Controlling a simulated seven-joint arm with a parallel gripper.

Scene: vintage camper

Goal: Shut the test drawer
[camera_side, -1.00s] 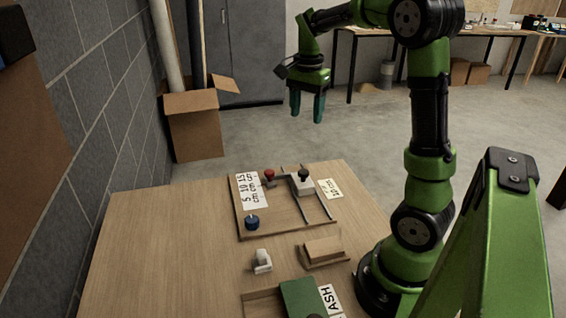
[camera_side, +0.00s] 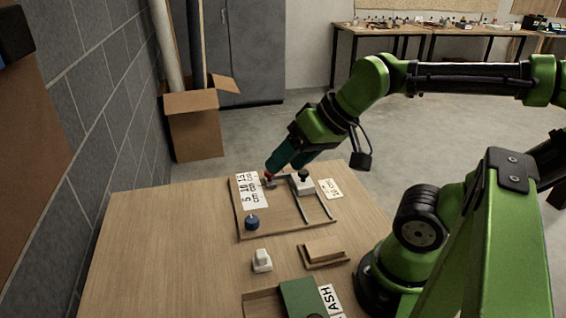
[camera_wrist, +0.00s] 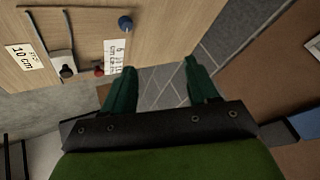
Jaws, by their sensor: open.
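No part in view is clearly marked as the test drawer, so I cannot tell which it is. A flat wooden fixture (camera_side: 279,222) on the table carries rails, a white block with a black knob (camera_side: 303,175), and a red knob (camera_side: 267,173). My gripper (camera_side: 271,170) is tilted down at the red knob, partly covering it. In the wrist view my gripper (camera_wrist: 161,85) is open with nothing between its fingers. The red knob (camera_wrist: 98,68) shows there beside the left finger; I cannot tell if they touch.
A "5 10 15 cm" label (camera_side: 251,190), a "10 cm" card (camera_side: 330,188) and a blue knob (camera_side: 252,223) are around the fixture. A white switch (camera_side: 262,260), a wooden block (camera_side: 324,248) and a green lid (camera_side: 302,298) are nearer. The table's left side is clear.

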